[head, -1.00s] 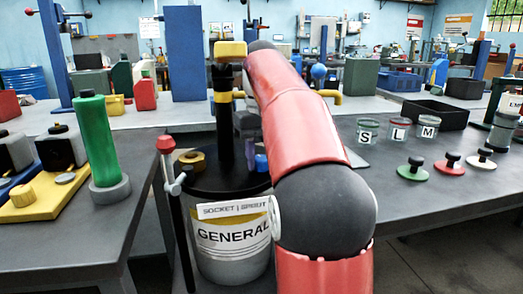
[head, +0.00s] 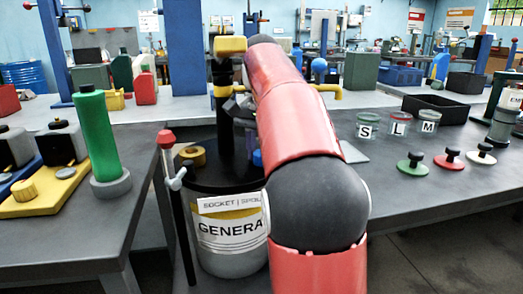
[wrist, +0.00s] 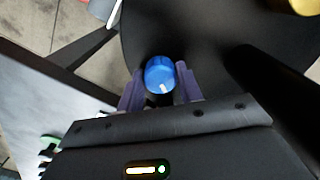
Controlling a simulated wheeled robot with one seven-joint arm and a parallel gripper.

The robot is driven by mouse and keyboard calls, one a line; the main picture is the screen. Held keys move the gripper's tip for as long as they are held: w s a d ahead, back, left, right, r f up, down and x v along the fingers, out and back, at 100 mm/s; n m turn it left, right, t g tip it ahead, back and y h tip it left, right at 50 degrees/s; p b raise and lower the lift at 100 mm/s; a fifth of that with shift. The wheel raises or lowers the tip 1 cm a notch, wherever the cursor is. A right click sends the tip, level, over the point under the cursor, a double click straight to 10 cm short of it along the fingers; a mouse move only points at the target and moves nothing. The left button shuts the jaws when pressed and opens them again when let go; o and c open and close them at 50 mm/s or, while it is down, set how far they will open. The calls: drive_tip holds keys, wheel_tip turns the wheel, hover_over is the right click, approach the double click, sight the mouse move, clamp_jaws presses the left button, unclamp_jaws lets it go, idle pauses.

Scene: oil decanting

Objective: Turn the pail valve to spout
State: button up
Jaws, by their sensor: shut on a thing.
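The pail (head: 228,245) stands between the benches with a dark lid and a label reading GENERAL. A strip above it reads SOCKET and a partly hidden second word. The valve is a blue knob with a white mark; in the wrist view (wrist: 158,72) it sits between the purple fingers of my gripper (wrist: 161,86), which is shut on it. The white mark lies on the knob's side toward my gripper's palm.
A black pump column with a yellow top (head: 230,46) rises from the lid, close to my gripper. A tan cap (head: 193,155) lies on the lid. A red-topped rod (head: 167,140) stands left of the pail. Several jars and knobbed lids stand on the right bench.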

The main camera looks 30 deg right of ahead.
drive_tip(key=shift+m, duration=1.6)
drive_tip(key=o, duration=1)
